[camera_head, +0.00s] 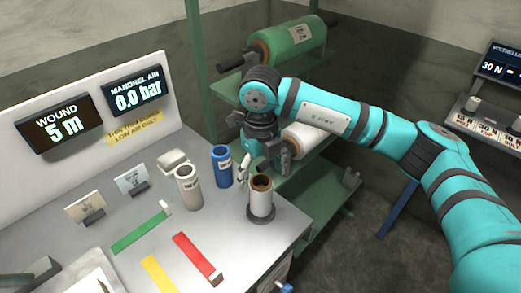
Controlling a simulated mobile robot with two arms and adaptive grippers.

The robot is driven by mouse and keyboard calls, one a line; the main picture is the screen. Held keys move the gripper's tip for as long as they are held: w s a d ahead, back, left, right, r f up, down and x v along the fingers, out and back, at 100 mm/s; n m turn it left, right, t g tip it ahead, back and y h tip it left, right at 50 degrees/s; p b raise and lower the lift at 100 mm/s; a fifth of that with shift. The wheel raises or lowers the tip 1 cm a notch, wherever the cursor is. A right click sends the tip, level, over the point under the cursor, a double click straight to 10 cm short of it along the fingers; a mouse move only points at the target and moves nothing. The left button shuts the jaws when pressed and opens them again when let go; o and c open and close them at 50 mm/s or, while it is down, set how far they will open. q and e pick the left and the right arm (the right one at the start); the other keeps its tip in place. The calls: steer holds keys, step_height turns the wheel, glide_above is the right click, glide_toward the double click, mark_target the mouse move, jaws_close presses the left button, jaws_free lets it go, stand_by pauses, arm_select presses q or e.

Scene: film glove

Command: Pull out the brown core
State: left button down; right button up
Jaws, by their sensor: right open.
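The brown core (261,183) shows as a brown ring with a dark hollow at the top of a short upright white roll (261,203). The roll stands on a dark round base near the right edge of the grey table. My right gripper (264,164) is open and empty, pointing down just above the core, with one finger to each side. I cannot tell whether a fingertip touches the roll. My left gripper is not in view.
A blue cylinder (221,166) and a grey cylinder (188,187) stand left of the roll. Green (138,235), red (198,260) and yellow (158,275) strips lie in front. A green rack behind holds a green roll (295,42) and a white roll (308,138).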

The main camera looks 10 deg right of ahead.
mark_target(261, 186)
step_height(261, 186, down, 5)
steer(key=shift+f+p, duration=0.1)
steer(key=shift+p, duration=0.4)
step_height(261, 186, down, 2)
steer(key=shift+f, duration=0.1)
steer(key=shift+f+p, duration=0.35)
steer(key=shift+f, duration=0.4)
steer(key=c, duration=0.7)
steer(key=shift+c, duration=1.3)
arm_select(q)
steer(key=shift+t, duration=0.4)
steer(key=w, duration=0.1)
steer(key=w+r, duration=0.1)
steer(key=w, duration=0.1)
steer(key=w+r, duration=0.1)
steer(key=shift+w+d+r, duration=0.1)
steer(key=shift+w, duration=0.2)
arm_select(e)
steer(key=shift+c, duration=0.7)
